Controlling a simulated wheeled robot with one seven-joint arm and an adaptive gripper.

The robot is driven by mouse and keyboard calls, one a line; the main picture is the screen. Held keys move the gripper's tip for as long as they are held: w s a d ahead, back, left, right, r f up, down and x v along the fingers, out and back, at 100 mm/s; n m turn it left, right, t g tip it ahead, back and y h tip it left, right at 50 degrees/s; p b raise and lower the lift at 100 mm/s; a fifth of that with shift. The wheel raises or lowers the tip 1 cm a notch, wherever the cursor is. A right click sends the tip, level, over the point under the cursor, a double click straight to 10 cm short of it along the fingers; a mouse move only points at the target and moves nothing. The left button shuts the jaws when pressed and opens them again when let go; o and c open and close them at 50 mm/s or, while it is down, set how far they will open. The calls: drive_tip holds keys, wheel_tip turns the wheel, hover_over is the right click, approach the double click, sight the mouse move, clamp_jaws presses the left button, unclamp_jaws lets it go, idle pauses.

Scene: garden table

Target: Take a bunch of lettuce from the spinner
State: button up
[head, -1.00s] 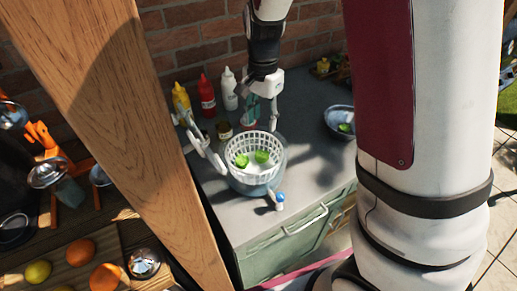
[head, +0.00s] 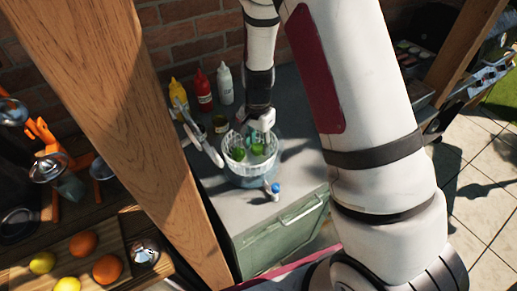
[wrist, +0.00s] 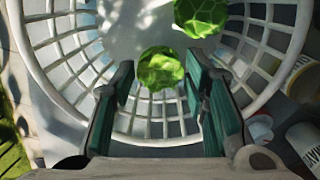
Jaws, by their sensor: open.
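The salad spinner (head: 251,180) stands on the grey counter with its white slatted basket (head: 233,160) open at the top. Two green lettuce bunches lie in the basket: the left one (head: 238,155) and the right one (head: 258,149). In the wrist view, one lettuce bunch (wrist: 160,68) sits between and just beyond my fingertips, and the other (wrist: 201,16) is at the top, right of centre. My gripper (wrist: 163,85) is open and empty, pointing into the basket. In the head view, my gripper (head: 262,133) is over the back part of the basket.
A raised white lid (head: 203,145) is left of the basket, and a blue-tipped crank (head: 274,188) is in front. Yellow, red and white bottles (head: 203,90) stand behind. A wooden post (head: 150,130) rises at left. The front right counter (head: 305,178) is clear.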

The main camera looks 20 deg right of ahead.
drive_tip(key=shift+f, duration=0.15)
drive_tip(key=c, duration=0.4)
